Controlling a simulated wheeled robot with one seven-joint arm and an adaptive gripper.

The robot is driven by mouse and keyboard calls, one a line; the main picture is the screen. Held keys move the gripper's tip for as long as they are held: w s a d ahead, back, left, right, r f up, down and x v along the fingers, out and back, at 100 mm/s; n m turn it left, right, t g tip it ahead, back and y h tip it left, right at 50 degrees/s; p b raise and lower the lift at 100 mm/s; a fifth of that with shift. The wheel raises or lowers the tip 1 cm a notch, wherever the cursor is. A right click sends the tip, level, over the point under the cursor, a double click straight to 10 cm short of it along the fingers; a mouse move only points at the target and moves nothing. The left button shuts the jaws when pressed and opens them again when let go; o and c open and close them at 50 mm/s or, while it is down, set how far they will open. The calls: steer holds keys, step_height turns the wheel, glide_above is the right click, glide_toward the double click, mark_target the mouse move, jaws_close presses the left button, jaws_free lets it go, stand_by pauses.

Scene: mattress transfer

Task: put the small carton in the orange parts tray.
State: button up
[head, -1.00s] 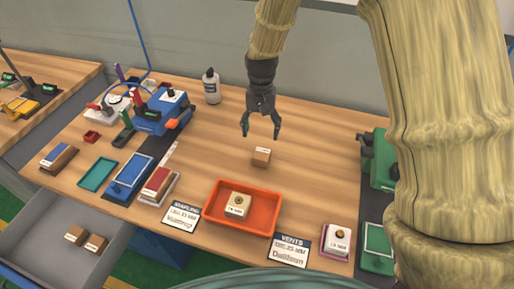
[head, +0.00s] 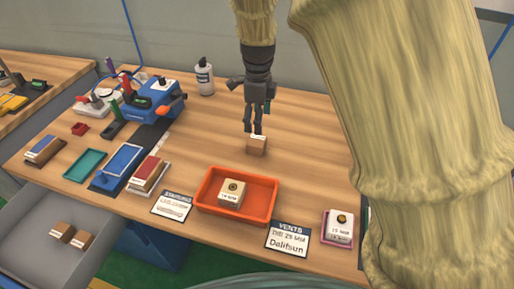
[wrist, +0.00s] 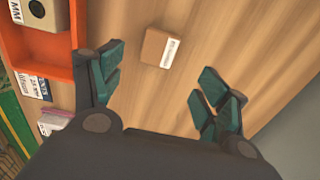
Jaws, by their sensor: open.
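The small carton (head: 256,145) is a brown box with a white label, standing on the wooden table behind the orange tray. It also shows in the wrist view (wrist: 158,46), ahead of and between the open fingers. The orange parts tray (head: 262,209) lies near the table's front edge and holds a tan box with a dark round top mark (head: 232,193). My gripper (head: 256,130) is just above and behind the carton in the head view. In the wrist view my gripper (wrist: 158,88) is open and empty, with its fingers wide apart.
A white-topped box (head: 339,225) is at right. A blue machine (head: 152,100) and a bottle (head: 204,78) stand at the back left. A grey drawer (head: 35,225) with two cartons is at lower left. Table around the carton is clear.

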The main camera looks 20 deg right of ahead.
mark_target(257, 140)
step_height(257, 140, down, 4)
steer(key=shift+w+r, duration=0.1)
steer(key=shift+w, duration=0.05)
steer(key=shift+a+f+p, duration=0.15)
steer(key=shift+f+p, duration=0.4)
steer(key=shift+f, duration=3)
steer(key=c, duration=1.3)
